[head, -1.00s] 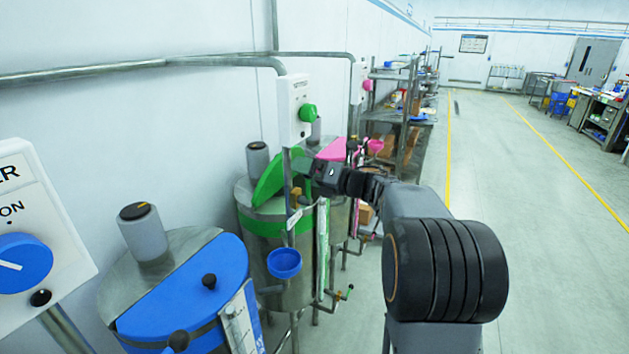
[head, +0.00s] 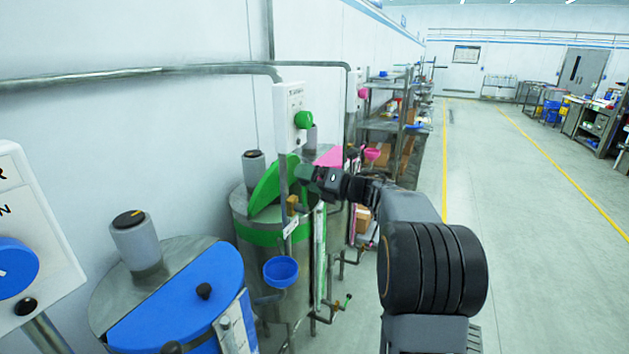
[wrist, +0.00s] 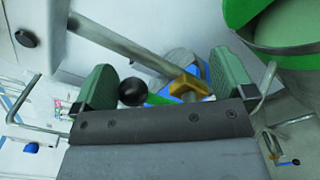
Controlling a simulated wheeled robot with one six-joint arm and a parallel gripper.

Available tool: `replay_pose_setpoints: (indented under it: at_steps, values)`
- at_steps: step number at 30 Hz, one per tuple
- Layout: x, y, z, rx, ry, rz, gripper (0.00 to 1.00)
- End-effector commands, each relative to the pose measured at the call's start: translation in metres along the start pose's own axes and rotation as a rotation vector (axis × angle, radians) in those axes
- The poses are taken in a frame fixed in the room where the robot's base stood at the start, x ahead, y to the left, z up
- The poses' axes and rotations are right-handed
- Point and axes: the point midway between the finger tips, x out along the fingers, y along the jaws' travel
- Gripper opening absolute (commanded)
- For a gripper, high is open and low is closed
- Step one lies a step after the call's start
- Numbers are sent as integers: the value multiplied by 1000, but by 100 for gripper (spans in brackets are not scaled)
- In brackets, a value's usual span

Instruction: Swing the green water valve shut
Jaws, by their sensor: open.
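The green water valve has a brass body (wrist: 188,86) and a green lever (wrist: 158,99) with a black ball end (wrist: 132,92) in the wrist view. In the head view its brass body (head: 292,205) shows by the upright pipe, in front of the green drum (head: 260,236); the lever is not clear there. My gripper (head: 306,173) is at the pipe, slightly above the brass body. In the wrist view my open gripper (wrist: 166,82) has its green fingers to either side of the ball and lever. I cannot tell whether either finger touches the lever.
The drum's green lid (head: 272,188) stands tilted up behind the pipe. A white control box (head: 290,115) with a green knob is above. A blue funnel (head: 281,271) is below, and a blue-lidded drum (head: 180,295) stands at front left. The floor to the right is clear.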

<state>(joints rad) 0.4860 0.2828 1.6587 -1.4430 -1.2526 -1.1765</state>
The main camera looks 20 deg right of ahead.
Motion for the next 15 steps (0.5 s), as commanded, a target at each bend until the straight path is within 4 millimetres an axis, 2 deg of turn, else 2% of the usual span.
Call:
replay_pose_setpoints:
  at_steps: [15]
  values:
    - [0,-23,7,2,0,-3,100]
